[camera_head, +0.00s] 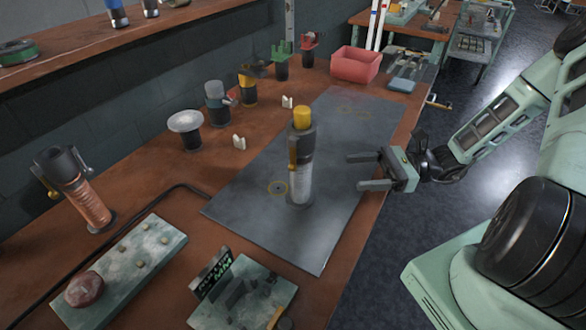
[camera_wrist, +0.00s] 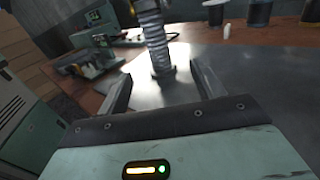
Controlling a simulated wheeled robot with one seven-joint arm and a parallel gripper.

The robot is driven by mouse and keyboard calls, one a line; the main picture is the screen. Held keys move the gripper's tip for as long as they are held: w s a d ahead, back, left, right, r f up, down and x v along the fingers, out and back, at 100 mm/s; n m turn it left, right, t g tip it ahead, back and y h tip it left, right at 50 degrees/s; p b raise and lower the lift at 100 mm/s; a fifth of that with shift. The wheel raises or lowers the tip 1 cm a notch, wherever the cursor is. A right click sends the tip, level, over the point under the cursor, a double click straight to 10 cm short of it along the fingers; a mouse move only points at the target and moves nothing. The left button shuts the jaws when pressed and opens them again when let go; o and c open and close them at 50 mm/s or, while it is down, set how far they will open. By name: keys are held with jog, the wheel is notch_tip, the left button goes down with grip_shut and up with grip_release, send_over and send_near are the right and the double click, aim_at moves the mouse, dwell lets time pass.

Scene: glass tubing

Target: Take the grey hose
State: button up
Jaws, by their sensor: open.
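The grey hose (camera_head: 302,178) stands upright on the dark mat. It has a pale grey lower body, a darker upper collar and a yellow top. In the wrist view its ribbed grey side (camera_wrist: 153,35) rises between and beyond my two fingers, with its upper part cut off by the frame. My gripper (camera_head: 357,172) is open and empty, to the right of the hose, with its fingers pointing left toward it. A gap shows between the fingertips and the hose.
The dark mat (camera_head: 245,205) lies on the brown bench. An orange-brown cylinder with a dark clamp-like top (camera_head: 88,205), a pale board (camera_head: 135,260) and a green fixture (camera_head: 240,290) stand at the front left. Several fittings line the wall side. A red bin (camera_head: 356,65) sits farther back.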

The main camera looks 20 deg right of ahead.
jog(key=p, duration=0.2)
send_near(292, 177)
jog(key=w+a, duration=0.1)
jog(key=w+a+f, duration=0.1)
jog(key=w+a, duration=0.1)
jog(key=a, duration=0.1)
jog(key=shift+f, duration=0.4)
jog(key=x, duration=0.1)
jog(key=p+x, duration=0.2)
jog(key=x, duration=0.1)
jog(key=shift+s+a+r, duration=0.15)
jog(key=shift+s+r, duration=0.1)
jog(key=shift+r, duration=0.05)
jog(key=shift+w+a+f, duration=0.1)
jog(key=shift+w+a, duration=0.1)
jog(key=shift+a, duration=0.3)
jog(key=c, duration=1.3)
